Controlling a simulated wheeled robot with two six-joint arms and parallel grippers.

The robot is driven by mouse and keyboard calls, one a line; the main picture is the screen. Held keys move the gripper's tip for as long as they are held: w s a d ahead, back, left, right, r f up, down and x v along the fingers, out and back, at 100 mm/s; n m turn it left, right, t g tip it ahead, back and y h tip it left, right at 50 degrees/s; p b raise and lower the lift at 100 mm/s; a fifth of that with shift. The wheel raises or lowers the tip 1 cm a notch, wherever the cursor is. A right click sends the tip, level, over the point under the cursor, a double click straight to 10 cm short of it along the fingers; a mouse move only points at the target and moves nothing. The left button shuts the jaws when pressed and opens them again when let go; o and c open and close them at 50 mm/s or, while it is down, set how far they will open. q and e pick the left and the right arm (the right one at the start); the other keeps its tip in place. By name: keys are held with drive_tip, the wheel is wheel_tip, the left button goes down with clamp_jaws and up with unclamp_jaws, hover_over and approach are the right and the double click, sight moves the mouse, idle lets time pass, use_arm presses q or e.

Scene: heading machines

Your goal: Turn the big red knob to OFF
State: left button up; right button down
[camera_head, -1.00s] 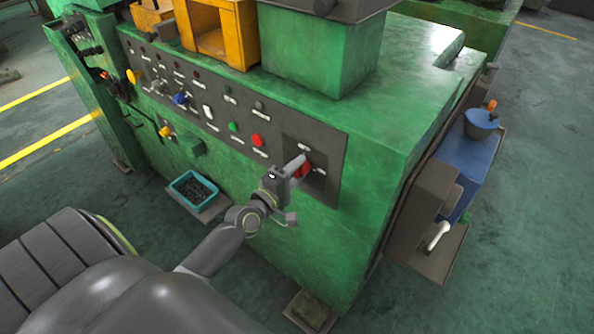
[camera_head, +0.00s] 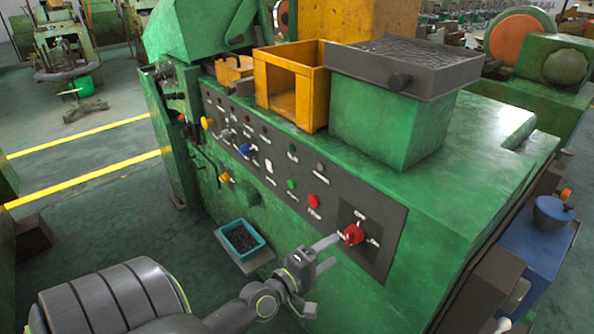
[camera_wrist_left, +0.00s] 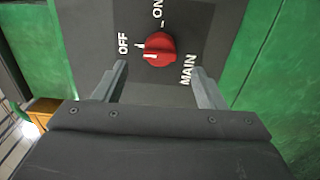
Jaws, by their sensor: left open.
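The big red knob (camera_head: 353,234) sits on the dark panel at the right end of the green machine's front. In the left wrist view the knob (camera_wrist_left: 159,49) shows whole, with OFF (camera_wrist_left: 123,43) to its left, ON above and MAIN at lower right. Its white mark is on the left side, toward OFF and slightly below that label's tick. My left gripper (camera_head: 335,250) is open and empty, just in front of the panel at the knob's lower left. In the wrist view the knob lies beyond and between the two fingers, apart from them. My right gripper is out of view.
Red (camera_head: 314,201) and green (camera_head: 291,184) buttons and several switches line the panel to the left. A blue bin (camera_head: 240,237) stands low by the machine. A yellow box (camera_head: 290,85) and dark tray (camera_head: 405,66) are on top. A blue unit (camera_head: 535,245) stands at right.

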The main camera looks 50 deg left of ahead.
use_arm(q)
drive_tip(key=s+b, duration=0.2)
drive_tip(key=s, duration=0.8)
drive_tip(key=shift+a+b, duration=0.4)
drive_tip(key=shift+w+f, duration=0.1)
